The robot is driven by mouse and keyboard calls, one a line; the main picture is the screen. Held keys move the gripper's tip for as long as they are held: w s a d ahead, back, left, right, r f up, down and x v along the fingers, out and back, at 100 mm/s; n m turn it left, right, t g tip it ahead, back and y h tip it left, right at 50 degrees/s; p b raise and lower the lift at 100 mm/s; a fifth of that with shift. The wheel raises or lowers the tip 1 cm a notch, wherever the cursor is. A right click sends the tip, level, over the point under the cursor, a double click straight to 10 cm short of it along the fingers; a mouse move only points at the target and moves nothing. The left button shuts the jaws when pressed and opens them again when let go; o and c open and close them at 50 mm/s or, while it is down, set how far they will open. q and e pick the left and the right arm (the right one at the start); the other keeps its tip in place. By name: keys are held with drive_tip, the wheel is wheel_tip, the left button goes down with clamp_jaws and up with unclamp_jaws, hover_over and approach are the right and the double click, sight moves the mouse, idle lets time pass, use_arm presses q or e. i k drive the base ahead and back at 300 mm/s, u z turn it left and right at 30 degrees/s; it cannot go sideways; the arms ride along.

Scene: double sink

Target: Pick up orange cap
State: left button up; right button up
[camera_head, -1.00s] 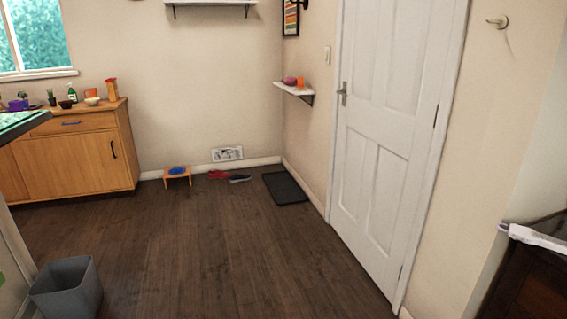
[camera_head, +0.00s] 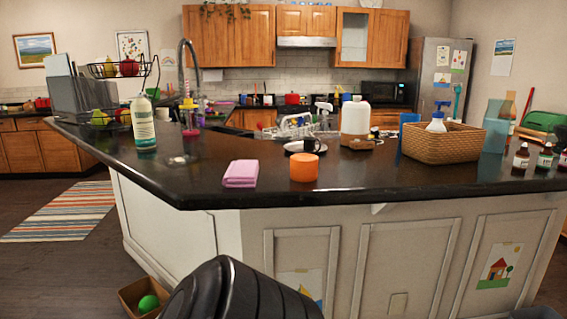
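A solid orange, short cylindrical piece (camera_head: 304,167), the only plain orange thing near me that matches the cap, stands upright on the black countertop (camera_head: 200,192) near its front edge. Its top looks flat and closed from here. A folded pink cloth (camera_head: 241,173) lies to its left, apart from it. A white plate with a dark cup (camera_head: 311,145) is just behind it. Neither of my grippers is in view.
A dark rounded object (camera_head: 240,292) rises at the bottom, in front of the counter; I cannot tell what it is. A green-white bottle (camera_head: 143,124) stands left, a wicker basket (camera_head: 440,146) right. A box with a green ball (camera_head: 138,296) is on the floor.

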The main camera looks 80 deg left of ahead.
sight(304, 167)
drive_tip(key=u, duration=2.6)
